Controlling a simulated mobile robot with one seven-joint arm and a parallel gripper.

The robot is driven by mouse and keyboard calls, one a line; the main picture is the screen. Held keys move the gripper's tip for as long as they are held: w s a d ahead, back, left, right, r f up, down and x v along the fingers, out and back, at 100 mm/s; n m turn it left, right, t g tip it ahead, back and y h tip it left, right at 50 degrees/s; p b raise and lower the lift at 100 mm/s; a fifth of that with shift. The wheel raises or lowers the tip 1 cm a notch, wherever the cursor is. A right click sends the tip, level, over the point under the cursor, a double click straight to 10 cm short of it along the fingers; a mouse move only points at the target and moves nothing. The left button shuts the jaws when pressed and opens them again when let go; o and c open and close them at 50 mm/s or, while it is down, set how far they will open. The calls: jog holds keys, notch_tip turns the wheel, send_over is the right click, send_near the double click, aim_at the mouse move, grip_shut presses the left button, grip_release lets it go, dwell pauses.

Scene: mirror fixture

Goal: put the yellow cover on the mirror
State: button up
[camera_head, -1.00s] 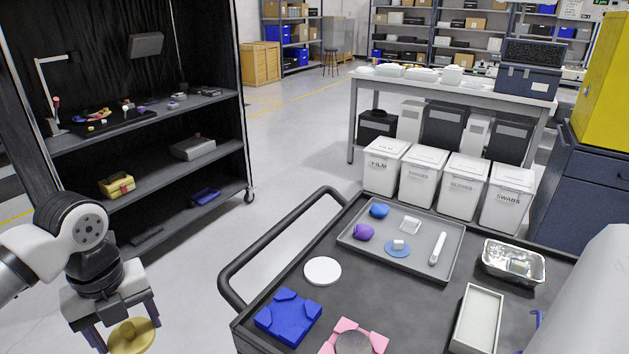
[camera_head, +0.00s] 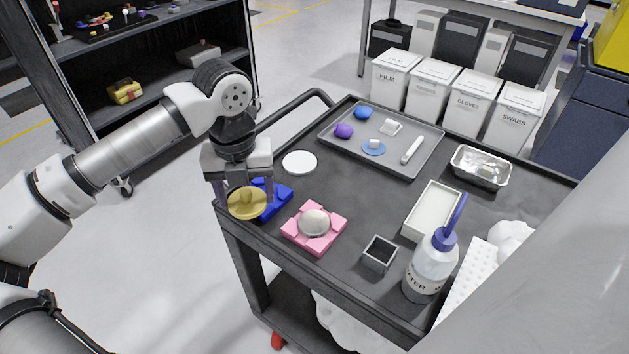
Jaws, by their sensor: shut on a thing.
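My gripper (camera_head: 240,190) is shut on the yellow cover (camera_head: 247,204), a round disc with a small knob. It holds the cover at the left edge of the cart, in front of a blue fixture (camera_head: 274,198) that it partly hides. The mirror (camera_head: 314,222) is a round grey disc seated in a pink fixture (camera_head: 325,239) with raised corner blocks. It lies to the right of the cover and a little nearer the camera. The cover and mirror are apart. I cannot tell the cover's exact height above the cart.
The dark cart top (camera_head: 355,195) bears a white disc (camera_head: 300,162), a grey tray (camera_head: 425,155) with small items, a metal dish (camera_head: 480,167), a white box (camera_head: 431,211), a small dark square cup (camera_head: 380,253) and a wash bottle (camera_head: 432,265). A cart handle (camera_head: 310,95) rises at the back left.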

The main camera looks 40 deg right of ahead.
aim_at(314, 222)
jog(key=s+d+m, duration=0.4)
jog(key=s+d, duration=0.2)
jog(key=d, duration=0.5)
jog(key=shift+w+f+b, duration=0.1)
jog(key=shift+f+b, duration=1.25)
jog(key=shift+f, duration=1.5)
jog(key=shift+f+b, duration=0.4)
jog(key=shift+b, duration=0.05)
jog(key=shift+a+b, duration=0.1)
jog(key=shift+b, duration=0.6)
jog(key=shift+f+b, duration=0.15)
jog(key=shift+b, duration=0.65)
jog(key=o, duration=1.2)
